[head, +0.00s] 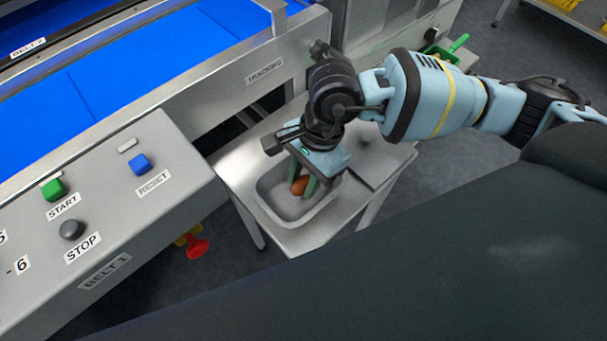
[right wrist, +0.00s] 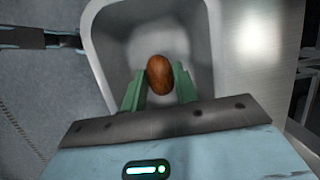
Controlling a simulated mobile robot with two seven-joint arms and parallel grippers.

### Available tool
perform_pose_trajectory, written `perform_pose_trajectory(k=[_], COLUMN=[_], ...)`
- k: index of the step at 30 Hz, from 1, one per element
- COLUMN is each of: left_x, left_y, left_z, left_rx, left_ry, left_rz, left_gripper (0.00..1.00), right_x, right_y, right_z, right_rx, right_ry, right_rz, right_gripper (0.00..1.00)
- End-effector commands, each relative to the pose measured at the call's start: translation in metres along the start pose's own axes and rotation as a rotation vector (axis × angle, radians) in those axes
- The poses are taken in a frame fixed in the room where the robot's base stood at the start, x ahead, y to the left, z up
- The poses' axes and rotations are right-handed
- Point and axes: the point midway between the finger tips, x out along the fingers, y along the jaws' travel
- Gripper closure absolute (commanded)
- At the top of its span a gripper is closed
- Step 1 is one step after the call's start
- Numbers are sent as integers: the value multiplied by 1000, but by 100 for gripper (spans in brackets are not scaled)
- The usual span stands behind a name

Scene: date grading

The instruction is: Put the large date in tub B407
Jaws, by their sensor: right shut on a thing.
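The large date (head: 299,186) is brown and oval. It also shows in the right wrist view (right wrist: 159,74), between the green fingertips of my right gripper (right wrist: 158,88). My right gripper (head: 304,184) is shut on the date and points down into a grey metal tub (head: 262,190) on a small steel table. The tub's rim also shows in the right wrist view (right wrist: 96,50). No label reading B407 shows on the tub. I cannot tell whether the date touches the tub floor. My left gripper is not in view.
A control panel (head: 120,215) with start, stop and reset buttons stands at the left. A blue belt (head: 110,75) runs behind its metal rail. A red knob (head: 197,248) sticks out below the panel.

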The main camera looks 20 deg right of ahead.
Motion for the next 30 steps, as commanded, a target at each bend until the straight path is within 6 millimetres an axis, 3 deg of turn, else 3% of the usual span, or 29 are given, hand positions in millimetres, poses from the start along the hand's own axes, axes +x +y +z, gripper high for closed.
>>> perform_pose_trajectory(k=[30], left_x=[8], left_y=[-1], left_z=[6], left_rx=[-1], left_ry=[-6], left_rz=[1], left_gripper=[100], right_x=[13], right_y=[0], right_z=[-4], right_rx=[0], right_ry=[-1], right_rz=[1], right_gripper=[78])
